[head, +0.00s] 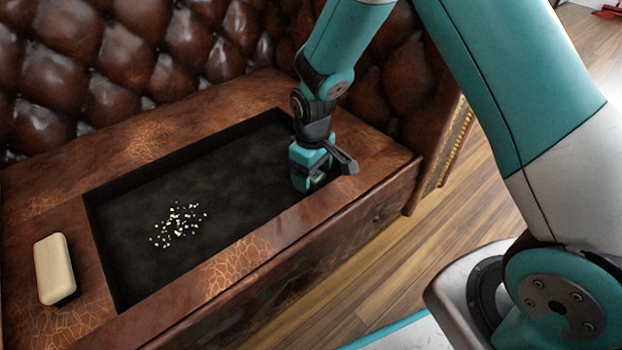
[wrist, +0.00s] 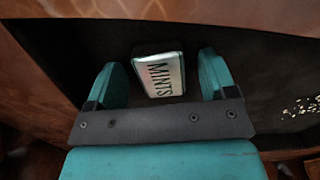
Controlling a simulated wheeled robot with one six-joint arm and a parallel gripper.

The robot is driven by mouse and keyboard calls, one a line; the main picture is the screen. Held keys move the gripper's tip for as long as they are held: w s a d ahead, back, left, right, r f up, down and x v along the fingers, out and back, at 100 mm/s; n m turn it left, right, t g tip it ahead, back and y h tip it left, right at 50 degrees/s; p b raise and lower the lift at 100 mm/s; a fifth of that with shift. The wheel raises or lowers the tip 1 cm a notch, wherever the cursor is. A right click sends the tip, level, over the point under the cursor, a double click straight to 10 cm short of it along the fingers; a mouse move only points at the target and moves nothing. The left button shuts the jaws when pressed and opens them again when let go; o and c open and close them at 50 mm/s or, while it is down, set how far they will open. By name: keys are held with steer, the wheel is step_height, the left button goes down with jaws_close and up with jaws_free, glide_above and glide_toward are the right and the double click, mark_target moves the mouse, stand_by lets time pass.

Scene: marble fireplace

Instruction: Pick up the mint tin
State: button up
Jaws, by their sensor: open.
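The mint tin (wrist: 162,75) is a small pale tin with dark lettering reading MINTS. In the wrist view it lies on the dark floor of the recess, between the two teal fingers of my gripper (wrist: 165,78). The fingers are apart, with a gap on each side of the tin. In the head view my gripper (head: 318,178) is lowered at the right end of the recess. There the tin is mostly or wholly hidden by the gripper, and I cannot make it out clearly.
The dark recess (head: 140,215) has a raised brown leather rim close around my gripper. Small white bits (head: 180,222) lie scattered in it, left of my gripper. A cream rounded block (head: 54,268) rests on the left rim. Tufted leather (head: 140,50) rises behind.

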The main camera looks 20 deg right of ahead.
steer(key=shift+c, duration=0.3)
steer(key=c, duration=0.9)
steer(key=shift+r, duration=0.1)
steer(key=shift+c, duration=0.2)
